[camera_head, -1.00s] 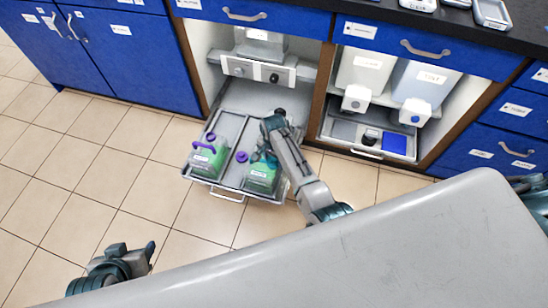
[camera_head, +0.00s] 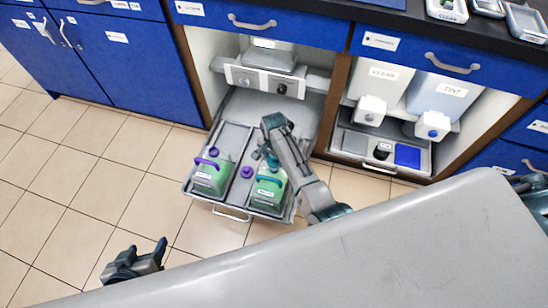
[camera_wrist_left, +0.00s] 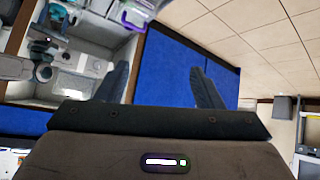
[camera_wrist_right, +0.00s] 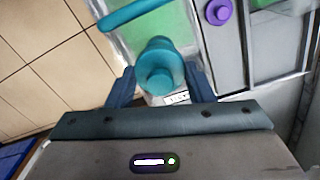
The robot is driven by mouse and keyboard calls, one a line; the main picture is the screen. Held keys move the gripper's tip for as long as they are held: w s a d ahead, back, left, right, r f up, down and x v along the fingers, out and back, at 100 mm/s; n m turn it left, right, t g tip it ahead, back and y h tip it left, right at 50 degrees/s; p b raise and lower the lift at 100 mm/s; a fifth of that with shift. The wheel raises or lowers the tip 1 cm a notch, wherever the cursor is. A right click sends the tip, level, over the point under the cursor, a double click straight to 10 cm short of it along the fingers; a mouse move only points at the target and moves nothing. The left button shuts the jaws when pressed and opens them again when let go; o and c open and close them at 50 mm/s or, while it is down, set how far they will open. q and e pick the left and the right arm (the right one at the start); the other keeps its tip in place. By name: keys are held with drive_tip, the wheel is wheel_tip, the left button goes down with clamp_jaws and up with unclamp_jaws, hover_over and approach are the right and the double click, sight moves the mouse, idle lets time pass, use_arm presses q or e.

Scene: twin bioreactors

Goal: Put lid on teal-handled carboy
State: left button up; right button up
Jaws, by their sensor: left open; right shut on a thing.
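The teal-handled carboy (camera_head: 268,192) stands in the right part of the pulled-out tray (camera_head: 232,212), with green contents. Its teal handle (camera_wrist_right: 133,14) shows in the right wrist view. My right gripper (camera_head: 264,152) is over the back of this carboy. It is shut on a teal lid (camera_wrist_right: 160,70), which sits between both fingers. The lid covers the carboy's mouth from the wrist camera, so I cannot tell whether they touch. My left gripper (camera_head: 150,258) is open and empty, above the floor at lower left; its spread fingers show in the left wrist view (camera_wrist_left: 158,85).
A purple-handled carboy (camera_head: 208,180) stands in the tray's left part. A purple lid (camera_head: 247,172) lies between the carboys. White dispensers (camera_head: 369,110) and a lower tray (camera_head: 350,143) fill the right cabinet bay. My grey body covers the foreground. Floor at left is clear.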

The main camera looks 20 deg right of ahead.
drive_tip(key=shift+f+b, duration=0.3)
drive_tip(key=shift+f, duration=0.65)
use_arm(q)
drive_tip(key=w+r+t, duration=0.3)
drive_tip(key=w+t, duration=0.1)
drive_tip(key=shift+w+a+r+b, duration=0.15)
drive_tip(key=shift+w+r+b, duration=0.2)
drive_tip(key=shift+w+r, duration=0.05)
use_arm(e)
drive_tip(key=shift+f, duration=0.6)
use_arm(q)
drive_tip(key=shift+r+p, duration=0.5)
use_arm(e)
drive_tip(key=shift+f, duration=0.1)
drive_tip(key=shift+f, duration=0.4)
drive_tip(key=o, duration=1.5)
